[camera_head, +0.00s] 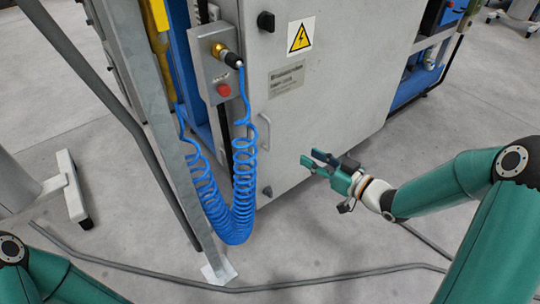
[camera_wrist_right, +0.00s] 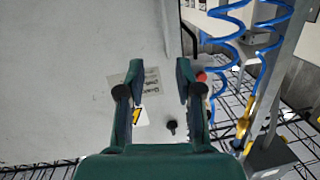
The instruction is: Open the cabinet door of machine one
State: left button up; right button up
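The grey cabinet door (camera_head: 335,110) of the machine appears closed, with a slim vertical handle (camera_head: 264,132) near its left edge. Black knobs sit at the upper left (camera_head: 266,21) and lower left (camera_head: 267,191) of the door. My right gripper (camera_head: 307,162) is open and empty, to the right of and lower than the handle, in front of the door's lower part. In the right wrist view its fingers (camera_wrist_right: 158,72) are spread, with the door's label (camera_wrist_right: 147,78) and a black knob (camera_wrist_right: 171,127) beyond. My left gripper is out of view.
A coiled blue hose (camera_head: 240,190) hangs left of the door from a control box with a red button (camera_head: 223,90). A grey post (camera_head: 150,110) stands farther left. A cable (camera_head: 300,283) crosses the floor. Open floor lies right of the machine.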

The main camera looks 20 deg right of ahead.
jog(key=n+y+b, duration=0.1)
jog(key=n+b, duration=0.1)
pick_arm(q)
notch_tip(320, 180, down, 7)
jog(key=b, duration=0.3)
pick_arm(e)
send_over(269, 149)
jog(key=shift+w+d+r+y, duration=0.2)
jog(key=shift+r+y, duration=0.1)
jog(key=shift+r, duration=0.1)
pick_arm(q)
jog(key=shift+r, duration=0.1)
pick_arm(e)
grip_shut()
